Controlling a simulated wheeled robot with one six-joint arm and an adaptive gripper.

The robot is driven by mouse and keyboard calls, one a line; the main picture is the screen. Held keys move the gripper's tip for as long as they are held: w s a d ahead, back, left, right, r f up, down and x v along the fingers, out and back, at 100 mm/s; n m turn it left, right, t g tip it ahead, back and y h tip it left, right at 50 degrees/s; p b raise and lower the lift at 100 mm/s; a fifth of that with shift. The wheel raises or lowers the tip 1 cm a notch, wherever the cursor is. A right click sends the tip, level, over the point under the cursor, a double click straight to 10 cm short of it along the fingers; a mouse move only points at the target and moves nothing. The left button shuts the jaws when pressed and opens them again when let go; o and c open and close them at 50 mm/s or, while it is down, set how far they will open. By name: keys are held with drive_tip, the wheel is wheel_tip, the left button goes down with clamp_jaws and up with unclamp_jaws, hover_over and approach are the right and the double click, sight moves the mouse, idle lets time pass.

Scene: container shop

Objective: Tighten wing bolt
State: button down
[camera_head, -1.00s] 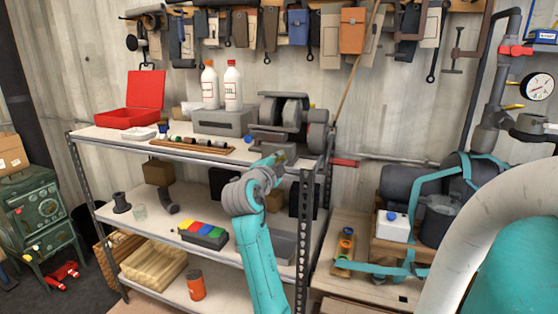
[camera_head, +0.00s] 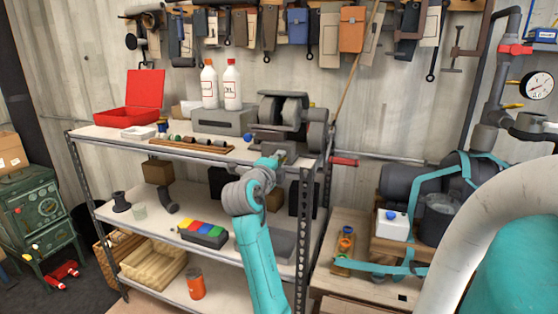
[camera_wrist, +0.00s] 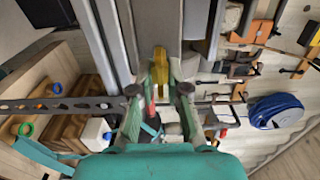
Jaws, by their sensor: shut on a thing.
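My gripper (camera_wrist: 160,82) is at the front edge of the top shelf, just below a grey bench grinder (camera_head: 284,112). In the wrist view its two fingers are closed on either side of a yellow piece, which looks like the wing bolt (camera_wrist: 160,60). The bolt points away from my gripper toward a grey metal part (camera_wrist: 155,22). The fingers partly cover the bolt, and its threaded end is hidden. In the head view my wrist mostly hides the bolt.
A dark shelf post (camera_head: 304,225) stands close right of my arm. A wooden bench (camera_head: 335,280) is further right.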

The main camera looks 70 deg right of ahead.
drive_tip(key=shift+f, duration=0.1)
drive_tip(key=c, duration=1.3)
unclamp_jaws()
drive_tip(key=a, duration=0.8)
drive_tip(key=s+a, duration=0.1)
drive_tip(key=a, duration=0.3)
